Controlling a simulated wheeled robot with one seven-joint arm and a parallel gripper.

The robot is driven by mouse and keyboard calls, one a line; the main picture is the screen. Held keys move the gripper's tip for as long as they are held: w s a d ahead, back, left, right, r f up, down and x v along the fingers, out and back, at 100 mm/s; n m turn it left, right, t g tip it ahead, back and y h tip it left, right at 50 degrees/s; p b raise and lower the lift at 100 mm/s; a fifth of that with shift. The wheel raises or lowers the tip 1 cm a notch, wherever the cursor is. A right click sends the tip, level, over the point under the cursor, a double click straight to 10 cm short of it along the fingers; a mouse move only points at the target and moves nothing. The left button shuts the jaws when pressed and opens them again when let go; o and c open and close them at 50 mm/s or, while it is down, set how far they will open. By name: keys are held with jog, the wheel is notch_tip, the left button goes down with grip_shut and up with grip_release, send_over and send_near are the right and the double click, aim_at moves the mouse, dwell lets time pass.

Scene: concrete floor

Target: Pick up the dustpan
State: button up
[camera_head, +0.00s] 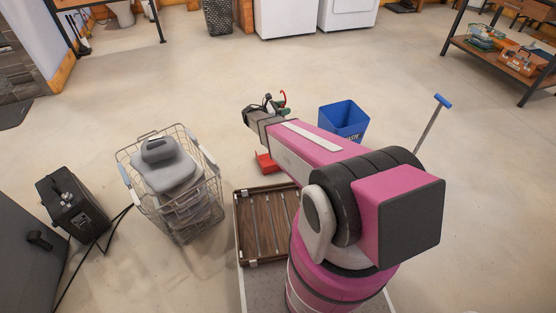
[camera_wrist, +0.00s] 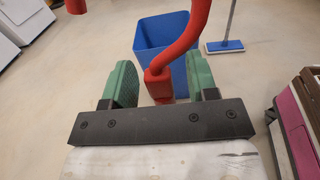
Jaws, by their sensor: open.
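The dustpan is red. A red pan-like part (camera_head: 265,163) lies on the floor in the head view, partly hidden by my arm. A curved red handle (camera_head: 284,97) shows at my gripper (camera_head: 275,106). In the wrist view the red handle (camera_wrist: 185,50) comes down from the top, and its thicker end lies between the green fingertips of my gripper (camera_wrist: 163,84). The fingers are open, with gaps visible on both sides of the handle. A further red piece (camera_wrist: 75,6) is cut off at the top left; I cannot tell how it joins the handle.
A blue bin (camera_head: 343,120) stands just beyond my arm. A blue-topped mop (camera_head: 443,101) stands to its right. A wire basket (camera_head: 150,207) with grey items and a black case (camera_head: 73,206) stand at left. A brown slatted tray (camera_head: 265,225) is near my base.

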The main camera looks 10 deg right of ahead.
grip_shut()
jog(key=shift+r, duration=0.1)
